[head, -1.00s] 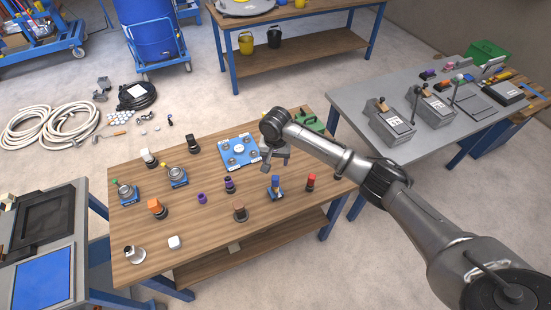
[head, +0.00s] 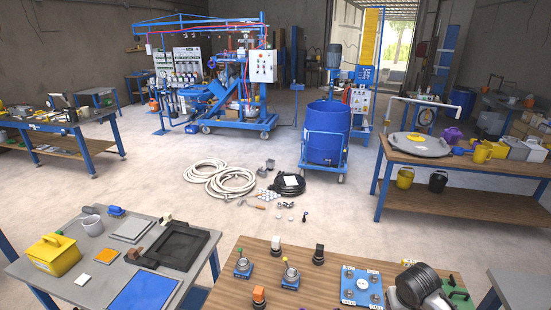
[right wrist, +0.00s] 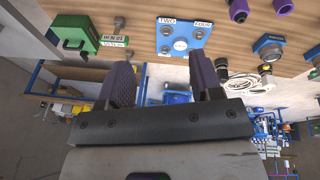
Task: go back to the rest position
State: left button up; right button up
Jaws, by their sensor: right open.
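In the right wrist view my right gripper (right wrist: 164,82) is open, its two dark ribbed fingers apart with nothing between them. The wooden workbench (right wrist: 225,65) shows above the fingers in that view, with the blue plate (right wrist: 183,38) beyond the fingertips and apart from them. In the head view part of my right arm is at the lower right, over the wooden workbench (head: 325,290) and beside the blue plate (head: 362,287). My left gripper is in neither view.
Small knobs and fittings, including an orange-topped one (head: 259,294), stand on the workbench. A grey table (head: 70,295) with a yellow box (head: 53,255) is at the left. A green case (right wrist: 75,32) is near the gripper. Hoses (head: 222,180) lie on the open floor behind.

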jog(key=w+a+r+n+t, duration=0.1)
jog(key=a+r+n+t, duration=0.45)
jog(key=r, duration=0.55)
jog(key=s+a+r+t, duration=0.2)
jog(key=s+a+t, duration=0.1)
jog(key=s+a, duration=0.35)
jog(key=s+a+f+m+g+y, duration=0.1)
jog(key=s+f+g, duration=0.2)
jog(key=s+f, duration=0.6)
jog(key=s+f+m+g, duration=0.15)
jog(key=s+f, duration=0.35)
jog(key=s, duration=0.8)
jog(key=s+a+f+g+y, duration=0.1)
jog(key=s+f+g, duration=0.2)
jog(key=s+f, duration=0.65)
notch_tip(320, 180, up, 21)
jog(key=s+p, duration=0.1)
jog(key=p, duration=1.8)
jog(key=shift+s+f, duration=0.15)
